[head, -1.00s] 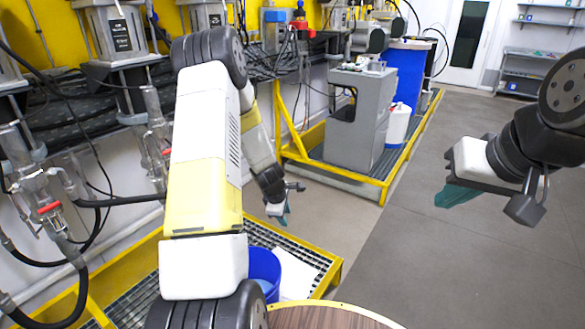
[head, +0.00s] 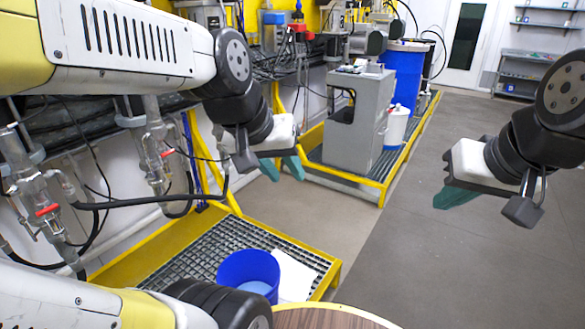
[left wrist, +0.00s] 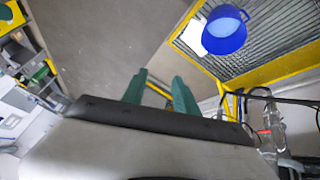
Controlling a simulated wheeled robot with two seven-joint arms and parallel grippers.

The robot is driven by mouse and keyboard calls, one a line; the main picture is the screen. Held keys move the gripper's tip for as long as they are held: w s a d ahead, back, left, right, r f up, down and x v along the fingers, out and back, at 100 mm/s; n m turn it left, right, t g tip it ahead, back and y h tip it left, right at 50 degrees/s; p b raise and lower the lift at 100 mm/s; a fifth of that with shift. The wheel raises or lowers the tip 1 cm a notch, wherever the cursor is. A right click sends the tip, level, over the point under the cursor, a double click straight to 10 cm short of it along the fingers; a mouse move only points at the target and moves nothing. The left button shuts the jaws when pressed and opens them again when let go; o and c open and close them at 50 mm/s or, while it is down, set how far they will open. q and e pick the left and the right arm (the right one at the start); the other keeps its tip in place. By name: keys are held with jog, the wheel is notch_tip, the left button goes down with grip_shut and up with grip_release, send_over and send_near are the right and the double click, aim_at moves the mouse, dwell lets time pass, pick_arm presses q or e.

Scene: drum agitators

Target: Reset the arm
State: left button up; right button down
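My left arm reaches in from the left in the head view, with its white and yellow forearm nearly level across the upper left. Its gripper (head: 285,168) hangs in the air above and behind the blue bucket, with green fingers pointing down and right. In the left wrist view the two green fingers (left wrist: 160,90) stand apart with nothing between them. My right gripper (head: 456,197) hangs over the bare floor at the right, its green fingers pointing down and left. The gap between its fingers cannot be made out, and no held object shows.
A blue bucket (head: 249,275) with pale blue contents stands on the yellow-edged grating (head: 200,245), beside a white sheet (head: 295,277). Glass tubes and black hoses line the left wall. A grey cabinet (head: 357,118) and blue drum (head: 405,78) stand behind. The right floor is clear.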

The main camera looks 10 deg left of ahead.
pick_arm(q)
jog(key=shift+s+a+r+m, duration=0.1)
jog(key=shift+s+m, duration=0.15)
jog(key=shift+s, duration=0.4)
jog(key=shift+s+a+r+m, duration=0.1)
jog(key=shift+s+m, duration=0.15)
jog(key=shift+s, duration=0.4)
